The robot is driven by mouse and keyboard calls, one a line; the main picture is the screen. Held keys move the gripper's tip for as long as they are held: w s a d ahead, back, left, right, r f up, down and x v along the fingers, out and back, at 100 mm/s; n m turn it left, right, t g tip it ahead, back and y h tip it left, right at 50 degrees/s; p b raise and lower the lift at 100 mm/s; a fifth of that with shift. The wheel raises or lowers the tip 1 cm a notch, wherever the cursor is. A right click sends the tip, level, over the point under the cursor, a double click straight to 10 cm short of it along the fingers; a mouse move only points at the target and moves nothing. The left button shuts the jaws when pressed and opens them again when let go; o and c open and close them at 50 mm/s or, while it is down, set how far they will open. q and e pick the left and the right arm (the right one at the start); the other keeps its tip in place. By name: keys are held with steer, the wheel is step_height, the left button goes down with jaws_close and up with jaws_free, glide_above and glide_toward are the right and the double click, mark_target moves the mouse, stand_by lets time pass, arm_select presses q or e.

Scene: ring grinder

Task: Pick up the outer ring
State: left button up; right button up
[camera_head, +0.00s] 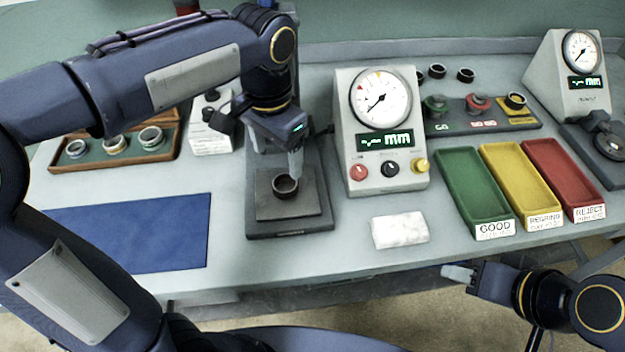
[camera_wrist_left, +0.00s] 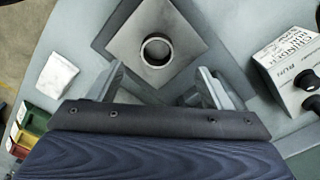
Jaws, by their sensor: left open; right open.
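The outer ring (camera_head: 284,187) is a small dark ring lying flat on the square grey plate of the grinder stand (camera_head: 262,209). In the left wrist view the ring (camera_wrist_left: 144,51) lies just beyond and between the fingertips, not touching either. My left gripper (camera_head: 293,160) is above the ring in the head view and partly hides the stand. Its two fingers show open and empty in the left wrist view (camera_wrist_left: 160,80). My right gripper (camera_head: 458,272) is off the table's front edge at the lower right, away from the ring, with nothing visible in it.
A dial gauge box (camera_head: 346,135) stands right of the grinder. Green (camera_head: 463,190), yellow (camera_head: 516,185) and red (camera_head: 572,180) trays lie further right. A white cloth (camera_head: 399,230) and a blue mat (camera_head: 135,232) lie in front. A wooden case of rings (camera_head: 90,161) is at left.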

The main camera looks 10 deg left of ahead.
mark_target(286, 189)
arm_select(q)
steer(key=f, duration=0.7)
steer(key=shift+w+d+f, duration=0.2)
steer(key=shift+d+f, duration=0.2)
steer(key=c, duration=1.1)
steer(key=shift+r, duration=0.1)
steer(key=shift+c, duration=0.2)
